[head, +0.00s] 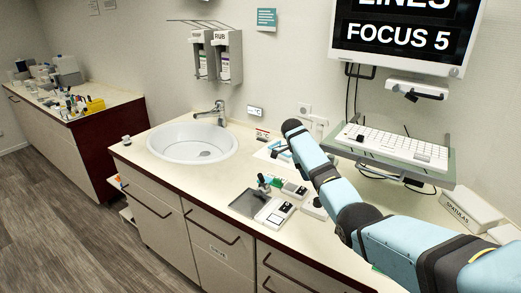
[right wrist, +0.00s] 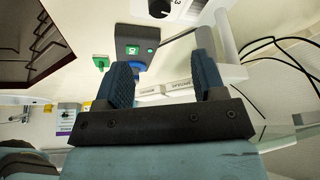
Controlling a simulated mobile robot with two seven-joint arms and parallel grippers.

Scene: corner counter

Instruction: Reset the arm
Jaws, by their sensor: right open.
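My right arm (head: 365,225) reaches in from the lower right over the counter (head: 225,180) in the head view. Its far end is bent near the wall, and I cannot make out its fingers there. In the right wrist view my right gripper (right wrist: 163,64) is open, with its two dark blue fingers apart and nothing held between them. Beyond the fingers is a dark device with a green display (right wrist: 137,45), with a small green piece (right wrist: 101,63) beside it. Whether either finger touches anything is unclear. My left gripper is not in view.
A sink (head: 192,143) lies left of the arm. A dark tray (head: 248,203) and small white devices (head: 275,212) stand near the front edge. A keyboard (head: 393,146) on a shelf and a monitor (head: 405,35) are behind the arm. A spatulas box (head: 470,210) stands at right.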

